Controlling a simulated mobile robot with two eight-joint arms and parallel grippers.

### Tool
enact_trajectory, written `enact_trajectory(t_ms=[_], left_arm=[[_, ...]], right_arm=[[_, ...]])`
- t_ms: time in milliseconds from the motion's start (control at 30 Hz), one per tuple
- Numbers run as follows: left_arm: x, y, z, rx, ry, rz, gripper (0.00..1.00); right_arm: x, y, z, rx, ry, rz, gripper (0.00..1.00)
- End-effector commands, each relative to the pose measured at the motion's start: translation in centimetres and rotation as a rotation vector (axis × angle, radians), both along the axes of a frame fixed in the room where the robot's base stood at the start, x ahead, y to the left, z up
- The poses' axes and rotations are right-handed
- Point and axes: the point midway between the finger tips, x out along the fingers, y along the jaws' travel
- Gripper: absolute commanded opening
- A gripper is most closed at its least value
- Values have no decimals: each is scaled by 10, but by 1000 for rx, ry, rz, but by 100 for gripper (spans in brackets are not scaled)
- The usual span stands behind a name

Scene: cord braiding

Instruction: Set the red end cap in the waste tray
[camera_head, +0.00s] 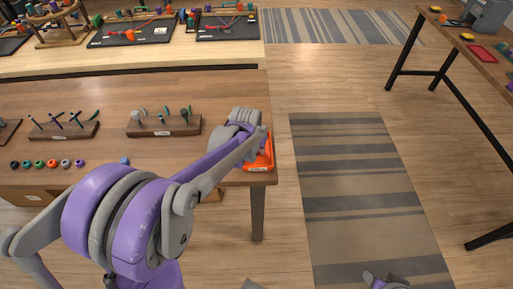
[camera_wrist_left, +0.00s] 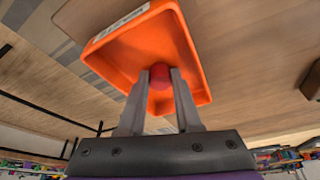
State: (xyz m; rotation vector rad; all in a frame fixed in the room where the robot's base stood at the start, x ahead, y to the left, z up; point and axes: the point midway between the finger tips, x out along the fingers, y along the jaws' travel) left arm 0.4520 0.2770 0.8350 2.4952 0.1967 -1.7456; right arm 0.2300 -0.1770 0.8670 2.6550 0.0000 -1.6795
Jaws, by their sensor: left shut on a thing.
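The red end cap (camera_wrist_left: 160,74) is between the fingertips of my left gripper (camera_wrist_left: 160,80) in the left wrist view. The gripper is shut on it. Behind the cap is the orange waste tray (camera_wrist_left: 119,58), a shallow square tray with a white label on its rim. I cannot tell whether the cap touches the tray floor. In the head view the tray (camera_head: 258,168) is at the table's right end, partly covered by my left wrist, and the cap is hidden. A grey and purple part of mine at the bottom right is cut off by the frame edge.
Wooden racks with pegs (camera_head: 164,127) stand on the table (camera_head: 104,100), left of the tray. Several small coloured caps (camera_head: 39,164) lie in a row at the front left, with a blue piece (camera_head: 125,161) near them.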

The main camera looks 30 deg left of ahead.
Motion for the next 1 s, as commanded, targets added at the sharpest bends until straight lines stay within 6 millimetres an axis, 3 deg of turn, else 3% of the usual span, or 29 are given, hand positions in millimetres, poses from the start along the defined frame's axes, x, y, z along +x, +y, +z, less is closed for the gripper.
enact_trajectory(t_ms=[67, 100, 233, 567, 667, 1000], left_arm=[[0, 0, -4, 0, 0, 0, 0], [0, 0, -4, 0, 0, 0, 38], [-1, 0, -4, 0, 2, 0, 62], [-1, -1, 2, -1, 5, -1, 63], [-5, -1, 14, -2, 4, 0, 63], [-30, -5, 84, 0, 1, 0, 63]], right_arm=[[-1, 0, -3, 0, 1, 0, 50], [0, 0, -3, 0, 1, 0, 50], [0, 0, -2, 0, 1, 0, 50], [0, 0, 3, 0, -1, 0, 50], [1, 0, 4, 0, -2, 0, 50], [2, 0, 13, 0, -5, 0, 50]])
